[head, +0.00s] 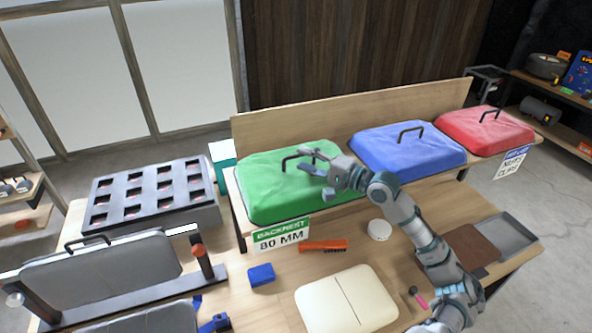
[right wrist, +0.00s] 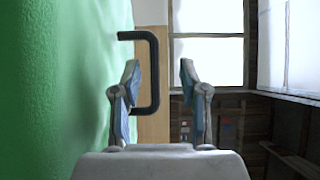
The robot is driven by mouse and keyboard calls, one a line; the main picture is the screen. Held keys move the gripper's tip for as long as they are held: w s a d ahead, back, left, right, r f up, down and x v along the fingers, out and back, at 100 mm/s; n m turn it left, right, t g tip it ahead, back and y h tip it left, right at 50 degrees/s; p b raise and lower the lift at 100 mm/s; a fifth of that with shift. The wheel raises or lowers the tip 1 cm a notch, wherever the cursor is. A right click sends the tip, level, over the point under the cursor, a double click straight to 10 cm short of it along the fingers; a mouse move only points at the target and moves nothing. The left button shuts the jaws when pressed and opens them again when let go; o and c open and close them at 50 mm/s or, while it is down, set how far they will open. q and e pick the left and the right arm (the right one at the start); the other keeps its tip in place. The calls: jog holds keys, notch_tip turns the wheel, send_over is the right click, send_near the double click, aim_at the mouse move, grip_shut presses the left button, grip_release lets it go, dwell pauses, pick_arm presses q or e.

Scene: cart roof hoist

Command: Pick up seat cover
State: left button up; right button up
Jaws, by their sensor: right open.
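Three padded covers with black handles lie along the back of the bench: a green cover (head: 265,185), a blue cover (head: 405,150) and a red cover (head: 480,130). The sign below the green one reads "BACKREST 80 MM". My right gripper (head: 306,160) is open over the green cover, at its black handle (head: 290,160). In the right wrist view the handle's long bar (right wrist: 154,75) appears between the fingertips of my right gripper (right wrist: 160,72), nearer the left finger. The green surface (right wrist: 45,90) fills the left side there. Contact with the handle cannot be told. My left gripper is not in view.
A cream pad (head: 345,300), a blue block (head: 261,275), an orange tool (head: 323,246) and a white round piece (head: 379,230) lie on the bench. A grey cushion (head: 100,265) with a handle stands at left, before a dark tray (head: 205,215). A wooden board (head: 400,105) rises behind the covers.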

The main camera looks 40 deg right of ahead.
aim_at(298, 156)
jog(key=w, duration=0.2)
jog(key=w+f+p, duration=0.1)
jog(key=shift+w+d, duration=0.3)
jog(key=shift+d, duration=0.05)
jog(key=shift+d+f, duration=0.1)
jog(key=shift+d, duration=0.25)
jog(key=shift+a, duration=0.35)
jog(key=c, duration=0.6)
jog(key=shift+a+r, duration=0.2)
jog(key=shift+a, duration=0.05)
grip_shut()
jog(key=shift+a, duration=0.25)
